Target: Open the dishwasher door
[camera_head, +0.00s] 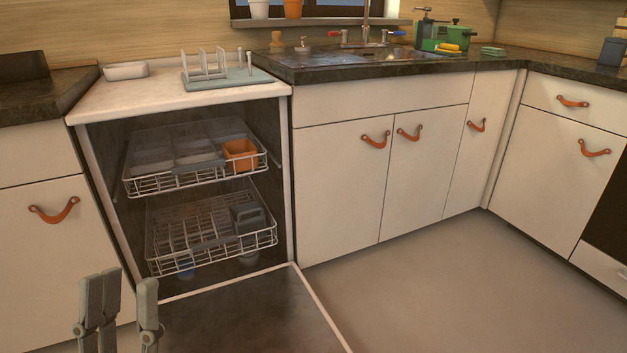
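The dishwasher (180,103) stands left of the sink cabinets with its front open. Its door (250,315) is folded down low, lying about flat near the floor, with the dark inner face up. Inside are an upper rack (165,184) and a lower rack (165,262). My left gripper (123,310) is at the bottom left, in front of the door's left side. Its two grey fingers are apart with nothing seen between them. I cannot tell whether it touches the door. My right gripper is out of view.
An orange cup (240,154) sits in the upper rack. A dish rack (225,79) and a white dish (125,71) stand on top. Cabinets with leather pulls (375,140) line the right. The floor (430,285) right of the door is clear.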

